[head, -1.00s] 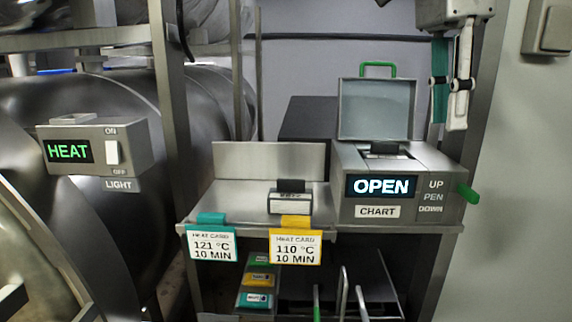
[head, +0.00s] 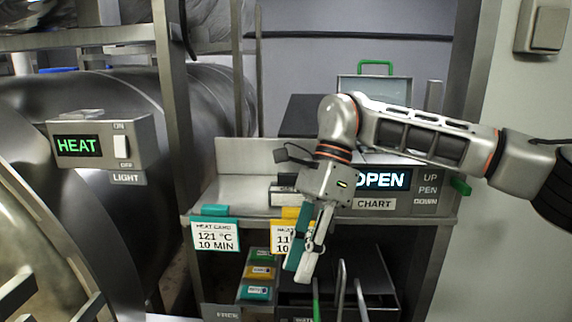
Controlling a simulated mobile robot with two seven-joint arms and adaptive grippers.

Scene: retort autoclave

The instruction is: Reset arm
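My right arm reaches in from the right across the front of the chart recorder (head: 400,204). My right gripper (head: 298,270) points down in front of the shelf edge, with one teal and one pale finger close together. The view does not show clearly whether they are apart or shut, and I see no object between them. It partly covers the yellow 110 °C heat card (head: 281,238). The recorder's lid (head: 376,90) stands raised and its display reads OPEN, partly behind my arm. My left gripper is not in view.
The teal-topped 121 °C heat card (head: 214,235) hangs on the shelf edge (head: 232,192). A HEAT box with a light switch (head: 105,145) is at the left, before the large metal vessel (head: 90,100). Coloured cards (head: 258,272) and upright handles stand below the shelf.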

